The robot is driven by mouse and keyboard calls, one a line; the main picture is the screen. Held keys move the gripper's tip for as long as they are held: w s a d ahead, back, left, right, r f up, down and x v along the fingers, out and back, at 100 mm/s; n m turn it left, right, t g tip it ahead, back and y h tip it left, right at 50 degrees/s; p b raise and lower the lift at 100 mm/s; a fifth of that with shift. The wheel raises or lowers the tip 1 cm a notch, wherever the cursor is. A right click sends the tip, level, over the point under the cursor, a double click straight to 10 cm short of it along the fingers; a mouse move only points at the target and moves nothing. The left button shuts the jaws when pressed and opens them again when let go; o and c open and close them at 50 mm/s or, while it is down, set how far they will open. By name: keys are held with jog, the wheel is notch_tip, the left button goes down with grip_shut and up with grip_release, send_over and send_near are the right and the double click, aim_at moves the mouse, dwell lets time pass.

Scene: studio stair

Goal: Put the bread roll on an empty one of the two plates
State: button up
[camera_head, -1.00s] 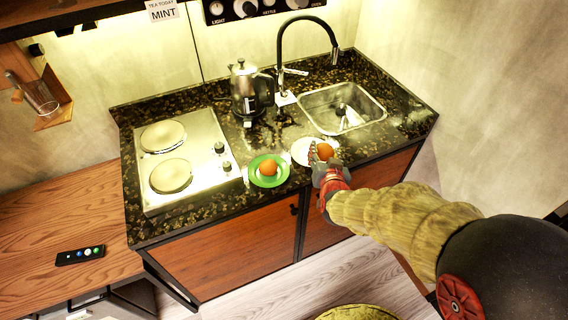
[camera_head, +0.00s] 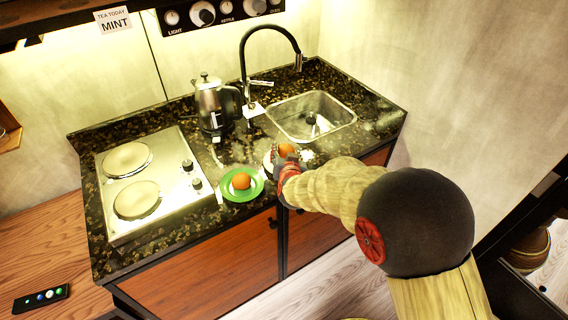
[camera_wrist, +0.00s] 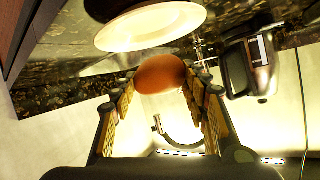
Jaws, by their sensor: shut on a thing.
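My gripper (camera_head: 282,158) is shut on an orange-brown bread roll (camera_head: 287,149). In the wrist view the roll (camera_wrist: 160,73) sits between the two fingers (camera_wrist: 160,88). The white plate (camera_head: 268,160) is on the counter at the gripper, partly hidden by it in the head view. In the wrist view the white plate (camera_wrist: 150,27) looks bare, and the roll appears just apart from it; the exact height is hard to tell. The green plate (camera_head: 227,190), to the left, bears a similar orange-brown round item (camera_head: 241,181).
The sink (camera_head: 312,116) with a black tap (camera_head: 244,62) is behind the gripper. A steel kettle (camera_head: 212,105) stands behind the plates. A two-plate hob (camera_head: 150,185) is to the left. The dark counter's front edge runs close to both plates.

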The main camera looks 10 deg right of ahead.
jog(key=shift+w+f+b, duration=0.35)
jog(key=shift+w+f, duration=0.6)
jog(key=shift+f, duration=0.2)
jog(key=shift+f+b, duration=0.65)
jog(key=shift+f, duration=0.7)
jog(key=shift+f, duration=0.2)
jog(key=o, duration=1.2)
jog(key=shift+c, duration=0.2)
jog(key=shift+r, duration=0.1)
